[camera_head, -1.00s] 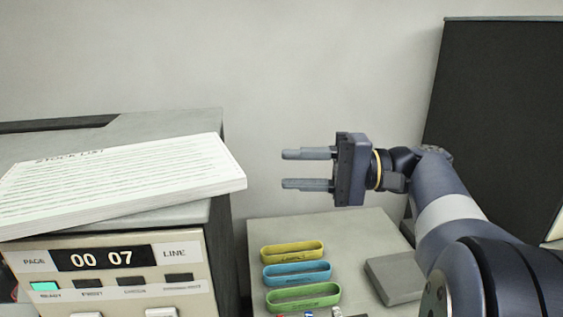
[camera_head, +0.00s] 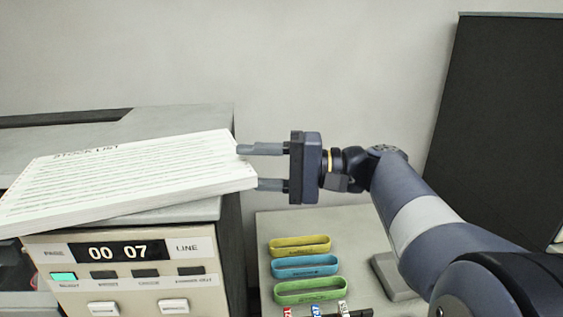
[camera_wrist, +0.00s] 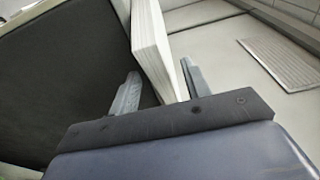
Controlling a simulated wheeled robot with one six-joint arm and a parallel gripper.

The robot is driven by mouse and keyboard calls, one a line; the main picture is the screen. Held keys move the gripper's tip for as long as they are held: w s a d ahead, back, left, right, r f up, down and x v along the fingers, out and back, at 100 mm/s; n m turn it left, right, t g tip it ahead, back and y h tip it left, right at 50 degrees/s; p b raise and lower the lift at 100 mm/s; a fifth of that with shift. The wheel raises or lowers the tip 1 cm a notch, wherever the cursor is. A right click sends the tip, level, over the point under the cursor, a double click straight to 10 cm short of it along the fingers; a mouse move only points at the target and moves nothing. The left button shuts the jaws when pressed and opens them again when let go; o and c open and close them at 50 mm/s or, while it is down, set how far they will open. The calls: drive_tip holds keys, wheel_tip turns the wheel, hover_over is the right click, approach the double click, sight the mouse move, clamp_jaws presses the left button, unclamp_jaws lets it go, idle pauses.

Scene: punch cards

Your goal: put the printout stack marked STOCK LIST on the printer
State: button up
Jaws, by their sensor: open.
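The STOCK LIST printout stack (camera_head: 125,178) is a thick white block of lined paper. It lies slightly skewed on top of the printer (camera_head: 185,118), with its left end reaching past the printer's front edge. My gripper (camera_head: 250,167) is open at the stack's right end. In the wrist view, the stack's white edge (camera_wrist: 152,45) stands between the two open fingers of my gripper (camera_wrist: 160,85). I cannot tell whether either finger touches it.
A grey surface (camera_head: 350,220) right of the printer holds yellow (camera_head: 300,246), blue (camera_head: 306,266) and green (camera_head: 310,291) bands and a grey block (camera_head: 392,277). Small coloured items lie at the bottom edge. A tall dark panel (camera_head: 500,130) stands at the right.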

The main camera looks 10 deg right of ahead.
drive_tip(key=shift+x, duration=0.95)
drive_tip(key=shift+c, duration=0.2)
clamp_jaws()
